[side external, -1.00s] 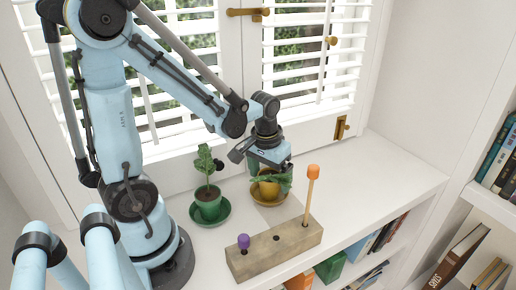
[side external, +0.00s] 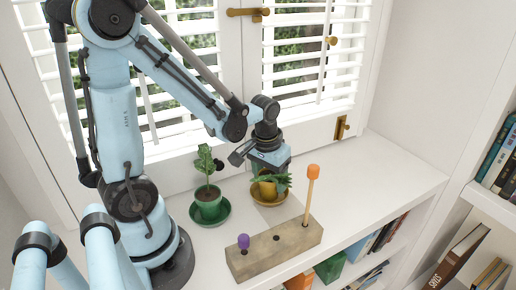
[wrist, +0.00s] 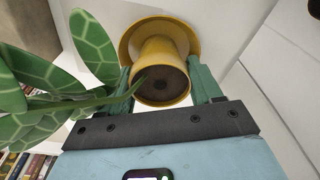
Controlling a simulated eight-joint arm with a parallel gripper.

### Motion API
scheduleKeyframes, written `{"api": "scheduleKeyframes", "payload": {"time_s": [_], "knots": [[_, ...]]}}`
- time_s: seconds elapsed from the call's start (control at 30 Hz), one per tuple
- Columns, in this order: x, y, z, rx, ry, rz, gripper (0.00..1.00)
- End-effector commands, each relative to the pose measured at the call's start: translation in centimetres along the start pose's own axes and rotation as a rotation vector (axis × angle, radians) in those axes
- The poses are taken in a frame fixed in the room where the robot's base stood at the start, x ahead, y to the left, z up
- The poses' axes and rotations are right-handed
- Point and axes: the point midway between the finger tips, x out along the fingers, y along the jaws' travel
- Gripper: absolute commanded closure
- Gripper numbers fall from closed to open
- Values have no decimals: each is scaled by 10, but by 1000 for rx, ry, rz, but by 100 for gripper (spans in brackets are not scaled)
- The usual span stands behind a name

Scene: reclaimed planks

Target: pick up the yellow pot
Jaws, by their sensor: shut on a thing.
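The yellow pot (side external: 267,190) holds a green leafy plant (side external: 273,179) and stands on a yellow saucer (side external: 255,199) on the white shelf top. My gripper (side external: 268,176) is directly over it, pointing down. In the wrist view, the yellow pot (wrist: 163,92) with dark soil sits between my green fingers, one on each side, and my gripper (wrist: 162,87) is shut on it. The saucer (wrist: 158,28) shows behind the pot, and leaves (wrist: 50,95) spread at the left. In the side view the fingertips are mostly hidden by the hand and leaves.
A green pot (side external: 208,203) with a plant stands on a green saucer to the left. A wooden block (side external: 274,250) with a purple-topped peg (side external: 243,242) and a tall orange-topped peg (side external: 312,185) lies in front. The shelf top is clear at the right.

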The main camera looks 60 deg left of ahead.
Motion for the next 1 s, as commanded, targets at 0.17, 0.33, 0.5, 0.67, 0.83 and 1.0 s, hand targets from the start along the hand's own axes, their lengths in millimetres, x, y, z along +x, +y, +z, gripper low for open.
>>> {"api": "scheduleKeyframes", "payload": {"time_s": [0.17, 0.33, 0.5, 0.67, 0.83, 1.0], "knots": [[-1, 0, 0, 0, 0, 0, 85], [-8, 0, -1, 0, 0, 0, 85], [-25, 0, -3, 0, 0, 0, 85], [-49, 0, -6, 0, 0, 0, 85], [-73, 0, -9, 0, -1, -1, 85], [-90, 0, -11, 0, -1, -1, 85]]}}
